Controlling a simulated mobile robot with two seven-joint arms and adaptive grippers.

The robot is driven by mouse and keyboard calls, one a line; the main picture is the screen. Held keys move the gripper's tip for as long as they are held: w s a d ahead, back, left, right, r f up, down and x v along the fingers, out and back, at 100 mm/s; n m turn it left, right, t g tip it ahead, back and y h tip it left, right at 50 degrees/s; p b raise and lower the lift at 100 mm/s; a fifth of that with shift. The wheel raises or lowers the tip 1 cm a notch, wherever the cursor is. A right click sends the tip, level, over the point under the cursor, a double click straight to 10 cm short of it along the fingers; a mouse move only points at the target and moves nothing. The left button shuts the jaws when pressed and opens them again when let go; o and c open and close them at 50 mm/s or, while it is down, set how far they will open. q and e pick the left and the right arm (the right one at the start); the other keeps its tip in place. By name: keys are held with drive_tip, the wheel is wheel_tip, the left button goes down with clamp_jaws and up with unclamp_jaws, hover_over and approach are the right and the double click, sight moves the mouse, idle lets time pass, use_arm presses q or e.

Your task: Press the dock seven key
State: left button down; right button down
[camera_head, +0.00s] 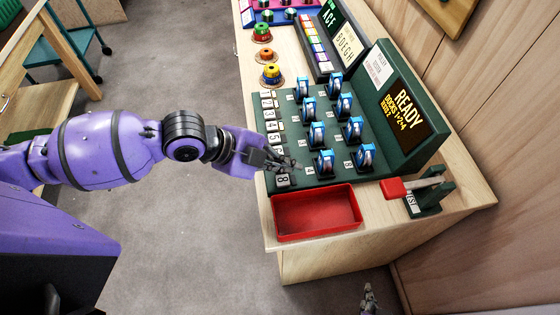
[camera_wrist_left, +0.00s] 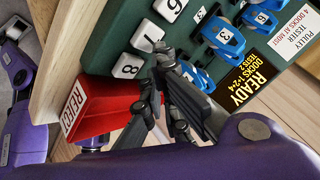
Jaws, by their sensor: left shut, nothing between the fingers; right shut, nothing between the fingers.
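The dock seven key (camera_wrist_left: 148,38) is a white key marked 7 on the green pulley tester (camera_head: 318,185), between the 6 key (camera_wrist_left: 169,9) and the 8 key (camera_wrist_left: 127,65). My left gripper (camera_head: 288,164) is shut and empty, with its fingertips close at the 7 key's edge in the left wrist view (camera_wrist_left: 163,52). I cannot tell whether they touch it. In the head view the gripper hides the 7 key, while the 8 key (camera_head: 283,181) shows just below. My right gripper (camera_head: 369,298) is shut and empty at the bottom edge, away from the bench.
Several blue pulleys (camera_head: 325,162) stand on the docks right of the keys. The display (camera_head: 404,108) reads READY, DOCKS 1·2·4. A red reject tray (camera_head: 317,232) lies in front of the tester.

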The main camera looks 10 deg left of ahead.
use_arm(q)
drive_tip(key=shift+f, duration=0.1)
use_arm(e)
drive_tip(key=shift+s+d, duration=0.1)
drive_tip(key=shift+d, duration=0.15)
use_arm(q)
drive_tip(key=shift+f, duration=0.35)
use_arm(e)
drive_tip(key=shift+s+a+f, duration=0.1)
drive_tip(key=shift+a+f, duration=0.05)
drive_tip(key=shift+f, duration=0.05)
use_arm(q)
drive_tip(key=shift+r, duration=0.1)
use_arm(e)
drive_tip(key=shift+r, duration=0.1)
use_arm(q)
drive_tip(key=shift+r, duration=0.7)
drive_tip(key=shift+r+p, duration=0.2)
drive_tip(key=shift+p, duration=0.15)
use_arm(e)
drive_tip(key=shift+w+r, duration=0.6)
drive_tip(key=shift+r, duration=0.1)
